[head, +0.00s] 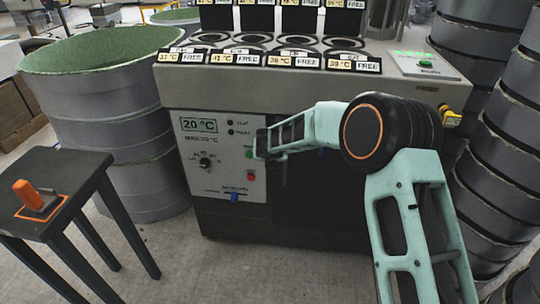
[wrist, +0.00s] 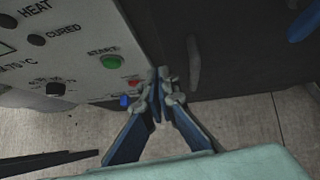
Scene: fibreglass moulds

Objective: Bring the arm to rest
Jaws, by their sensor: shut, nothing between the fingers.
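My arm (head: 330,122) reaches from the lower right, bends at a large dark joint with an orange ring, and stretches left along the front of the grey machine (head: 310,88). My gripper (head: 262,145) is at its end, in front of the right edge of the white control panel (head: 222,182). In the wrist view my gripper (wrist: 160,76) is shut and empty, its fingertips together beside the panel edge. A green START button (wrist: 112,62) and a red button (wrist: 133,82) sit just left of the fingertips. I cannot tell whether the tips touch the panel.
A dark side table (head: 75,180) with an orange-handled tool (head: 35,196) stands at left. A large grey tub (head: 125,120) is behind it. Stacked grey ring moulds (head: 500,130) stand close on the right. The display (head: 199,125) reads 20 °C. Floor is clear between table and machine.

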